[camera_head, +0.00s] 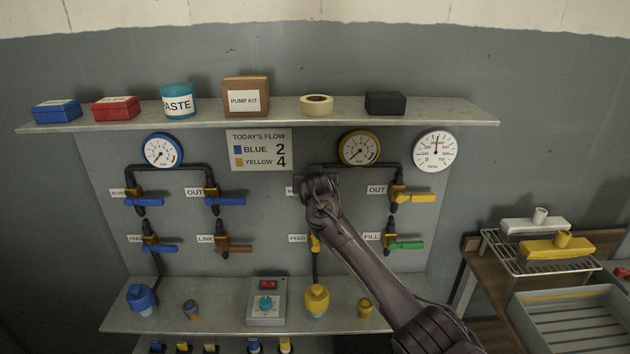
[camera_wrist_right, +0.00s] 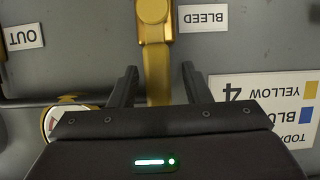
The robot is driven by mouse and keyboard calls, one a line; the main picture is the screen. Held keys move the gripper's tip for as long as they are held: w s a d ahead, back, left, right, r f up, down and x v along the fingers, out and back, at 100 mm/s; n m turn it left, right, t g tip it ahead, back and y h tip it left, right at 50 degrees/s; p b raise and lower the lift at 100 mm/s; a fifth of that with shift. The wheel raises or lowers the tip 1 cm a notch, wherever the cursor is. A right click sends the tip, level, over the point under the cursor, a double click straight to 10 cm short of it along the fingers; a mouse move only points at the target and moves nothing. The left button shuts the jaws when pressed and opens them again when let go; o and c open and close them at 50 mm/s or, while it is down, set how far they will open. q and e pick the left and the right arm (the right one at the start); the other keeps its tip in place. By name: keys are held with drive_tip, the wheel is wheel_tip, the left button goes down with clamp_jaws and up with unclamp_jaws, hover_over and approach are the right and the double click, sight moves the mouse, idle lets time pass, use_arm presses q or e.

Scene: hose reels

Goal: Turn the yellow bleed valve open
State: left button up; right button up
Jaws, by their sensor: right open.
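The yellow bleed valve (camera_wrist_right: 153,12) is at the top of the right wrist view, beside its BLEED label (camera_wrist_right: 203,18). Its yellow lever (camera_wrist_right: 157,70) runs down the picture between the two fingers of my right gripper (camera_wrist_right: 159,72). The fingers are apart, with a gap on each side of the lever. My left gripper is in neither view.
The OUT valve's yellow lever (camera_head: 418,197) is to the right and the FILL valve's green lever (camera_head: 406,245) below it. The yellow-rimmed gauge (camera_head: 360,149) is above right. The flow card (camera_head: 261,149) is above left. An upper shelf (camera_head: 450,113) overhangs the panel.

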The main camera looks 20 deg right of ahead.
drive_tip(key=b+v, duration=0.2)
drive_tip(key=v, duration=0.5)
drive_tip(key=shift+s+a, duration=0.2)
drive_tip(key=shift+s, duration=0.15)
